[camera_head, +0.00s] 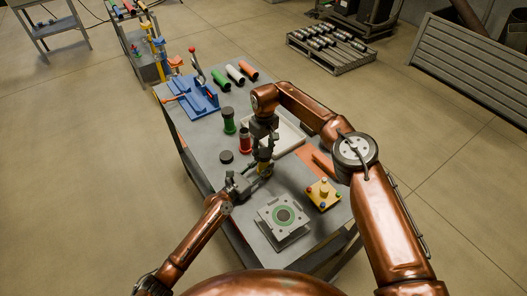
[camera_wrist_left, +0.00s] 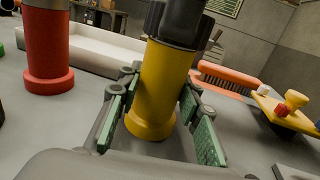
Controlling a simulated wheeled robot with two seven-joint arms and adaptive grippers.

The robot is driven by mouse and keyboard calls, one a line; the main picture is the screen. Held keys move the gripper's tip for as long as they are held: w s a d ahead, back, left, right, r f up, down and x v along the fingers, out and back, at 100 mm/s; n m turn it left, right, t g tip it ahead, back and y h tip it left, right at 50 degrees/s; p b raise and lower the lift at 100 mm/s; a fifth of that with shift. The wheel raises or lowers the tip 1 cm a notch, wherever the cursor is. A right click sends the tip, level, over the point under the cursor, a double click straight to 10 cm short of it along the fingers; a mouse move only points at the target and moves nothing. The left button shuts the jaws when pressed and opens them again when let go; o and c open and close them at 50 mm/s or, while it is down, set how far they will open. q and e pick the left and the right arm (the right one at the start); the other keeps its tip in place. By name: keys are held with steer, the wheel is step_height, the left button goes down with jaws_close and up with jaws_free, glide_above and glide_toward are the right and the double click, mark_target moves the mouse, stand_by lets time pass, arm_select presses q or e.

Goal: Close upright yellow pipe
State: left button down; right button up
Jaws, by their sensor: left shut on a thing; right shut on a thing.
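The yellow pipe (camera_head: 266,170) stands upright on the table, and it fills the middle of the left wrist view (camera_wrist_left: 160,88). My left gripper (camera_head: 252,179) is around its lower part, with one green-padded finger on each side (camera_wrist_left: 158,118). My right gripper (camera_head: 263,147) is directly above the pipe, pointing down. A dark cap (camera_wrist_left: 178,28) covers the pipe's top in the left wrist view, and my right gripper is shut on it. Where the cap ends and the right fingers begin is hard to tell.
An upright red pipe (camera_head: 245,140) and green pipe (camera_head: 229,121) stand left of the yellow one. A loose dark cap (camera_head: 226,157) lies nearby. A white tray (camera_head: 290,137) is behind my right gripper. A yellow knobbed block (camera_head: 323,194) and a grey fixture (camera_head: 283,217) are in front.

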steer(key=o, duration=0.9)
steer(key=shift+o, duration=0.2)
steer(key=shift+r, duration=0.1)
steer(key=shift+r, duration=2.2)
steer(key=shift+c, duration=0.2)
